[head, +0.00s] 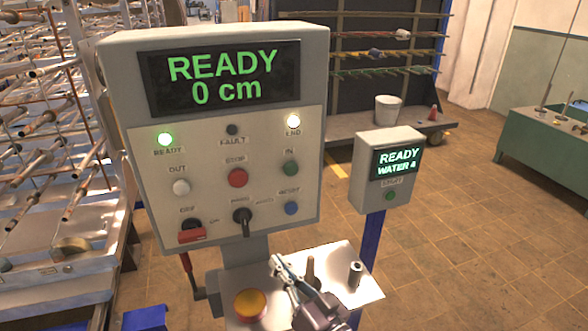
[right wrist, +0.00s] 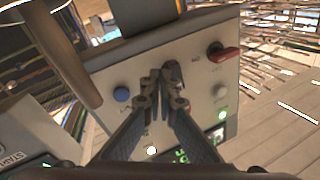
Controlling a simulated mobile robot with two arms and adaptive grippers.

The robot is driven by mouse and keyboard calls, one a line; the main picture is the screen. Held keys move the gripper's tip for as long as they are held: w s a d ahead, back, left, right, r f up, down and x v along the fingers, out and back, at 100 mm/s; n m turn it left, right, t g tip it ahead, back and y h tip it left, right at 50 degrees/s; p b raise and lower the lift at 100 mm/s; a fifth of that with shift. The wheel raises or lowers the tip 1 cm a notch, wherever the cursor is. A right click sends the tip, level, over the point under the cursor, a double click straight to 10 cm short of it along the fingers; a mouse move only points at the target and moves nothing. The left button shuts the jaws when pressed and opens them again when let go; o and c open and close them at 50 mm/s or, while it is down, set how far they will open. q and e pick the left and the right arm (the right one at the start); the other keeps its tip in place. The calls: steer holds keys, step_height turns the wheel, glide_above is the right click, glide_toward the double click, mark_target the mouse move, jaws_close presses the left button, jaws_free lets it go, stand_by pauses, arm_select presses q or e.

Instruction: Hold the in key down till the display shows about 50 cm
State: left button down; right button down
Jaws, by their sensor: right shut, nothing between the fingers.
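The control panel (head: 215,130) carries a display (head: 220,78) reading "READY 0 cm" in green. The green in key (head: 290,168) is at the panel's right, under the label IN, and looks uncovered. My right gripper (head: 277,265) is shut and empty, in front of and below the panel, apart from the in key in the head view. In the right wrist view, its closed fingertips (right wrist: 165,74) overlap the middle of the panel, which appears upside down; I cannot make out the in key there. My left gripper is not in view.
Near the in key are the red stop key (head: 237,177), the blue key (head: 291,208) and the black selector (head: 242,218). The ready lamp (head: 165,139) and end lamp (head: 293,121) are lit. A small shelf (head: 345,258) with posts and a knob (head: 250,305) lies below. A smaller box (head: 372,195) stands right.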

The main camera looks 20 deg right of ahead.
mark_target(291, 169)
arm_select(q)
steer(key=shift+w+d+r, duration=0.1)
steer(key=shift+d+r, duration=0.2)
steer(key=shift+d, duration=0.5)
arm_select(e)
steer(key=d+r+m+t+h, duration=0.1)
steer(key=d+r+m+t, duration=0.1)
steer(key=r, duration=0.6)
steer(key=s+d+r+m+t+h, duration=0.1)
steer(key=d+r+m+t, duration=0.2)
steer(key=d+r+t, duration=0.2)
step_height(291, 169, up, 3)
steer(key=shift+s+f+m+t, duration=0.15)
steer(key=shift+m+t, duration=0.15)
steer(key=shift+t, duration=0.7)
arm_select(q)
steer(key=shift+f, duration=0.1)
